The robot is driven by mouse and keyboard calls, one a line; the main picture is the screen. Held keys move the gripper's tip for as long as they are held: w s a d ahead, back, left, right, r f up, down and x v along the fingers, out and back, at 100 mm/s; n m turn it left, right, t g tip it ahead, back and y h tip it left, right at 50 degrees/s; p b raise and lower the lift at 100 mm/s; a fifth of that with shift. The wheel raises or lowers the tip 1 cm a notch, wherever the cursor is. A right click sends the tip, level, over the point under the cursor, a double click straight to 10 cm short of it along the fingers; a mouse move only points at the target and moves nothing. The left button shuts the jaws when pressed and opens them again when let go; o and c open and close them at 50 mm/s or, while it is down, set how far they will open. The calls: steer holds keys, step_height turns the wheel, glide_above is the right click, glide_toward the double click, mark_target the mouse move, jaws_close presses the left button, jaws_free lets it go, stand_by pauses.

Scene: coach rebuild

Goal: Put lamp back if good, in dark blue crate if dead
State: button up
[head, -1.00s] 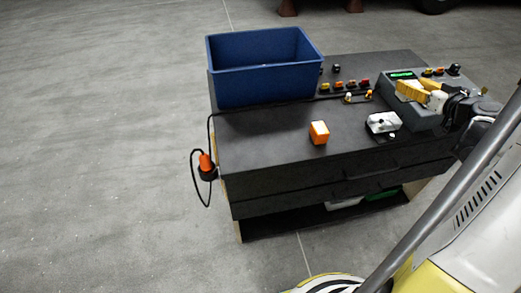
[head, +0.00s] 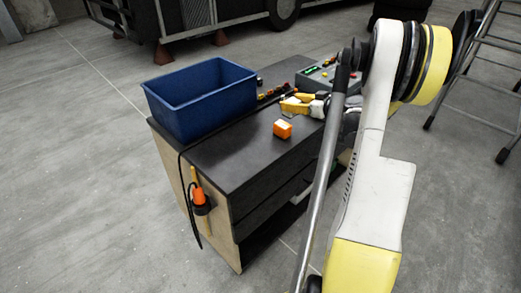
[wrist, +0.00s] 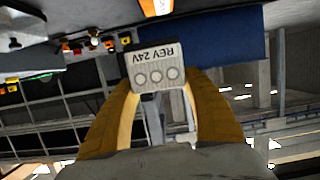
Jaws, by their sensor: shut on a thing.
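My gripper (head: 297,103) has yellow fingers above the bench, to the right of the dark blue crate. In the wrist view my gripper (wrist: 161,90) is shut on a pale grey lamp block (wrist: 157,66), marked "REV 24V" upside down, with three round marks. I cannot tell whether it is lit. It cannot be made out in the head view. The dark blue crate (head: 205,123) stands on the far left part of the bench; it also shows in the wrist view (wrist: 215,48). Its inside floor is hidden.
An orange block (head: 282,129) lies on the dark bench top (head: 235,160). A grey box with green lights (head: 338,78) and a row of small coloured lamps (head: 272,92) are farther back. An orange tool (head: 199,198) hangs at the bench's side. A ladder (head: 480,80) stands at right.

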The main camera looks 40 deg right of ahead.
steer(key=a+f+b, duration=0.1)
steer(key=a+f, duration=0.1)
steer(key=a, duration=0.1)
steer(key=a+f+b, duration=0.1)
steer(key=a+f, duration=0.1)
steer(key=a, duration=0.2)
steer(key=a+f+b, duration=0.2)
steer(key=a, duration=0.1)
steer(key=shift+s+a+f, duration=0.1)
steer(key=shift+a+f, duration=0.1)
steer(key=shift+f, duration=0.1)
steer(key=shift+f+b, duration=1.2)
steer(key=shift+f, duration=0.7)
steer(key=shift+f, duration=0.15)
steer(key=o, duration=1.3)
